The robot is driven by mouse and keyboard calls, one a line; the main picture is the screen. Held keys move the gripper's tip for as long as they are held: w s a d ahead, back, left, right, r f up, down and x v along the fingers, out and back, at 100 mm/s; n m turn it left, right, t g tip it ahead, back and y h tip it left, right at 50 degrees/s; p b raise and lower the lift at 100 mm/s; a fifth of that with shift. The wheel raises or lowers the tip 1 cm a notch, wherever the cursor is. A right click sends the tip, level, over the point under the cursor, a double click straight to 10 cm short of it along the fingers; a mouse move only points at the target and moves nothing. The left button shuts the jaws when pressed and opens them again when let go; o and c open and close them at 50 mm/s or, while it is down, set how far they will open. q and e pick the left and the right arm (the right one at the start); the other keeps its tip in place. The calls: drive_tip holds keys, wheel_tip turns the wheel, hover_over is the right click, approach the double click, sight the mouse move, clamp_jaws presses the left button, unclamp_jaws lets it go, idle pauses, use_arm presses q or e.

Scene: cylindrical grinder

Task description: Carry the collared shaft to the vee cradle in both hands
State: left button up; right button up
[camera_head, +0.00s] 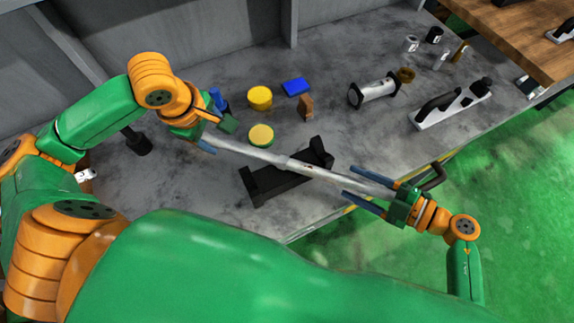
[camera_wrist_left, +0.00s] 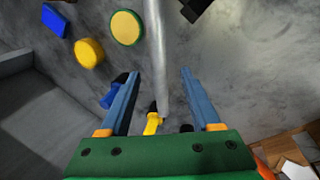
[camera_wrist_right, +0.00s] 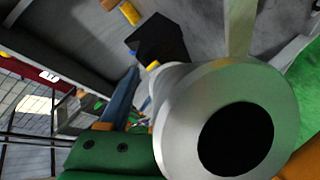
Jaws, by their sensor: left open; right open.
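The collared shaft (camera_head: 250,151) is a long silvery bar that runs slantwise above the table, with a small collar near its middle. It crosses over the black vee cradle (camera_head: 262,187); I cannot tell whether it rests in it. My left gripper (camera_head: 207,137) is open at the shaft's left end. In the left wrist view the shaft (camera_wrist_left: 156,50) lies between its spread blue fingers. My right gripper (camera_head: 348,183) is open, its fingers on either side of the right end. In the right wrist view the shaft's hollow end (camera_wrist_right: 180,115) fills much of the picture and hides one finger.
Yellow discs (camera_head: 260,97), a blue block (camera_head: 295,86) and a brown block (camera_head: 306,106) sit behind the shaft. A grey roller on black stands (camera_head: 377,89) and a white-based device (camera_head: 450,103) stand further right. The table's front edge runs below the shaft's right part.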

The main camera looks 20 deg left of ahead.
drive_tip(key=shift+s+d, duration=0.1)
drive_tip(key=shift+d, duration=0.2)
use_arm(q)
drive_tip(key=v, duration=0.5)
drive_tip(key=shift+s+r, duration=0.1)
drive_tip(key=shift+r, duration=0.15)
use_arm(e)
drive_tip(key=v, duration=1.1)
drive_tip(key=shift+d+r, duration=0.15)
drive_tip(key=shift+d, duration=0.05)
drive_tip(key=shift+s, duration=0.1)
use_arm(q)
drive_tip(key=shift+s+d, duration=0.1)
use_arm(e)
drive_tip(key=shift+s+d, duration=0.1)
